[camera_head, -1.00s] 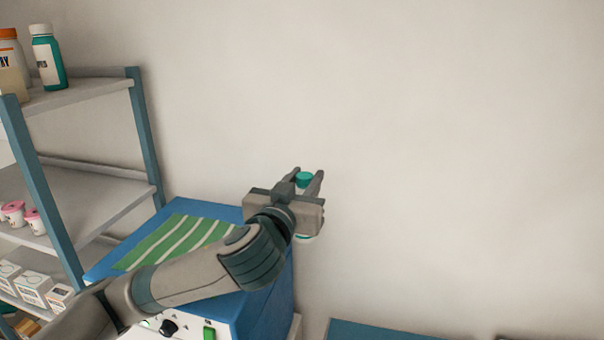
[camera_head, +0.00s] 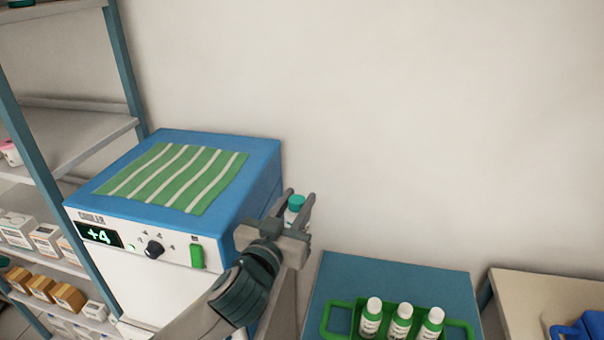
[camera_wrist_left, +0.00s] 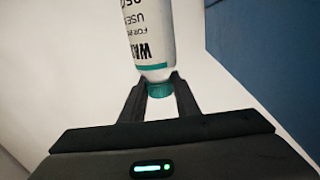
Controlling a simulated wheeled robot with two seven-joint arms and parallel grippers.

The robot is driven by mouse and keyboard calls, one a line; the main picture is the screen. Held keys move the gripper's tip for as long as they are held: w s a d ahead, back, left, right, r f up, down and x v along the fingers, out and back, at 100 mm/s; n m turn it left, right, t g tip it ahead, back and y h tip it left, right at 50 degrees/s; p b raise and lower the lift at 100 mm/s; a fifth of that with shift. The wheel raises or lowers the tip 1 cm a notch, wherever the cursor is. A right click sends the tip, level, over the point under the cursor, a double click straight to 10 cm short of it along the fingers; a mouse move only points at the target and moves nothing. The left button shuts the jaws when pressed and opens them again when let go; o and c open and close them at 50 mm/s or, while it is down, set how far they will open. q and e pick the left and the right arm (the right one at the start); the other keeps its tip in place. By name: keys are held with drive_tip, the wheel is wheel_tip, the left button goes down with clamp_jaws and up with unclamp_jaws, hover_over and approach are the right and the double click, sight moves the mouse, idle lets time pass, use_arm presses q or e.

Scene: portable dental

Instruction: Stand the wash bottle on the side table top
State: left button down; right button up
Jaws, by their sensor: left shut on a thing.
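The wash bottle (camera_head: 296,203) is white with a teal cap, and my left gripper (camera_head: 300,206) is shut on it. In the left wrist view the wash bottle (camera_wrist_left: 150,35) shows its label and teal band, with its cap between the fingertips (camera_wrist_left: 160,88). In the head view it is held in the air beside the cooler, its lower part hidden by the gripper. A blue-topped table (camera_head: 390,275), perhaps the side table, stands below and to the right of the gripper. My right gripper is not in view.
A blue cooler (camera_head: 262,160) with a striped cloth (camera_head: 175,178) is left of the gripper. Shelving stands far left. A beige surface (camera_head: 520,285) is at the right.

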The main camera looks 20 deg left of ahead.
use_arm(q)
drive_tip(key=s+a+f+b, duration=0.1)
drive_tip(key=s+f+b, duration=0.1)
drive_tip(key=f, duration=0.4)
drive_tip(key=s+a+f+y+b, duration=0.1)
drive_tip(key=s+f+b, duration=0.1)
drive_tip(key=s+f, duration=0.2)
wheel_tip(320, 180, down, 2)
drive_tip(key=shift+s+a+f+n, duration=0.15)
drive_tip(key=shift+a+f+n, duration=0.05)
drive_tip(key=shift+a+n, duration=0.2)
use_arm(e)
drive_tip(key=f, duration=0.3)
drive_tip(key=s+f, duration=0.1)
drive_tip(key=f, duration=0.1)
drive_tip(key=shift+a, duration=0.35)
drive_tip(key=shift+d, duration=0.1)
